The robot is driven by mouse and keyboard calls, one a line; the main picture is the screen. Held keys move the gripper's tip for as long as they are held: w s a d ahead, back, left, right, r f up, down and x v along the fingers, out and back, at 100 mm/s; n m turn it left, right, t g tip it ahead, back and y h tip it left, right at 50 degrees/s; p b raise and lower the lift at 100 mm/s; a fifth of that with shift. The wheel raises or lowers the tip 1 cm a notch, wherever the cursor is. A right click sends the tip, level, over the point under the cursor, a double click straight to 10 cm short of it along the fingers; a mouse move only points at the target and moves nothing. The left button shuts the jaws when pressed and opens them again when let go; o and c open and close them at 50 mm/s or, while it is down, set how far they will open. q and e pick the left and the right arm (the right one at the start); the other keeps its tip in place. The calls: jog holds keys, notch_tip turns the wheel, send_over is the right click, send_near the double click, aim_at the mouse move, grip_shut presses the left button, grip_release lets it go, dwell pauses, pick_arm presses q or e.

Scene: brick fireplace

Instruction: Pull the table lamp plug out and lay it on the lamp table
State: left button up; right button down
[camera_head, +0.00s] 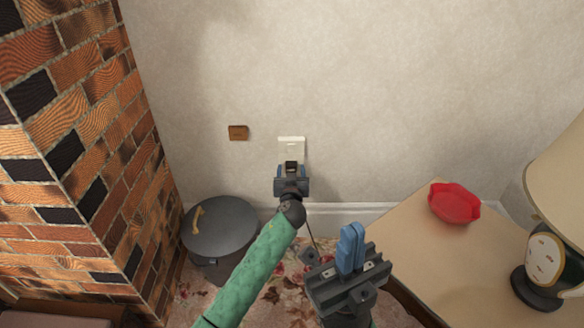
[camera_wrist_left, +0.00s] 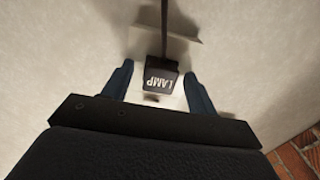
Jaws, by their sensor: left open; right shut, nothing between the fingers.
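The black lamp plug (camera_wrist_left: 157,76), marked "LAMP", sits at the white wall socket (camera_head: 291,146). In the left wrist view its dark cord (camera_wrist_left: 165,30) runs away from it toward the top edge. My left gripper (camera_head: 291,170) is open, its blue fingers on either side of the plug, with gaps between. My right gripper (camera_head: 351,248) is shut and empty in front of the lamp table (camera_head: 430,250). The table lamp (camera_head: 545,258), with a cream shade, stands at the table's right side. In the head view my left gripper hides part of the plug and socket.
A red dish (camera_head: 455,203) lies on the lamp table's back part; the tabletop left of the lamp is bare. A dark lidded bin (camera_head: 222,232) stands left of my left arm. A brick fireplace (camera_head: 75,150) borders the left. A small brown wall plate (camera_head: 238,132) is left of the socket.

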dwell(0.3)
pick_arm(q)
grip_shut()
jog(key=shift+s, duration=2.9)
jog(key=shift+s, duration=0.15)
